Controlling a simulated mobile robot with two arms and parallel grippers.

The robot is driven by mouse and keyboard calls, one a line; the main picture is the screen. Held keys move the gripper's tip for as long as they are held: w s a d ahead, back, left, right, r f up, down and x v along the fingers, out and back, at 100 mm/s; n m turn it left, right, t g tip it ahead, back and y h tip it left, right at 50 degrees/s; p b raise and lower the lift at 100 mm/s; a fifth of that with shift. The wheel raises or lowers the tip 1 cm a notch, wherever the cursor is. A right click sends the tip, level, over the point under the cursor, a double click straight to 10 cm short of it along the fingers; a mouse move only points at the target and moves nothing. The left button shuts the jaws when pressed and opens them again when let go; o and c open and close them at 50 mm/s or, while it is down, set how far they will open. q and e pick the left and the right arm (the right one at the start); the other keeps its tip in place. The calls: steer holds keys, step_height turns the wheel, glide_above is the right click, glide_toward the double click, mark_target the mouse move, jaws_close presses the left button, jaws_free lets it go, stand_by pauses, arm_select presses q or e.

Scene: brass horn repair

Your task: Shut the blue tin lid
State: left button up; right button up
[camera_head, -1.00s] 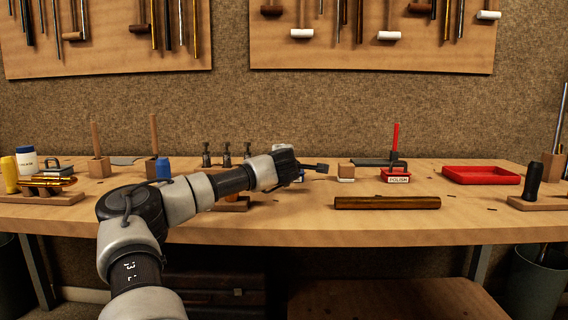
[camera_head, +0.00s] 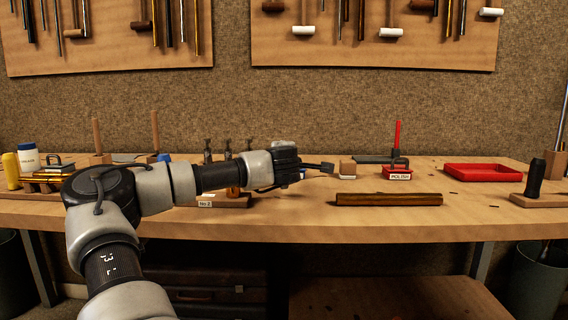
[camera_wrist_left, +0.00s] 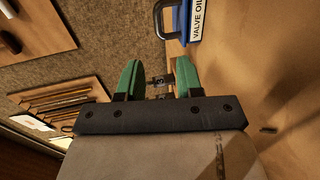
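A blue tin (camera_wrist_left: 182,24) with a white VALVE OIL label and a dark arched handle shows at the top edge of the left wrist view, partly cut off. How far its lid stands open cannot be told. In the head view the tin is mostly hidden behind my left gripper (camera_head: 327,167), which reaches rightward just above the bench. In the left wrist view the two green fingers of my left gripper (camera_wrist_left: 157,79) are spread apart with nothing held between them. The tin lies to one side of the fingers. My right gripper is not in view.
On the bench (camera_head: 290,225), a red POLISH tin (camera_head: 397,173) and a wooden block (camera_head: 347,169) stand right of my gripper. A brass tube (camera_head: 388,199) lies in front of them. A red tray (camera_head: 483,173) is farther right. Posts and bottles stand at left.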

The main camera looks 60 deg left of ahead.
arm_select(q)
steer(key=v, duration=0.4)
steer(key=shift+d, duration=0.1)
stand_by(0.3)
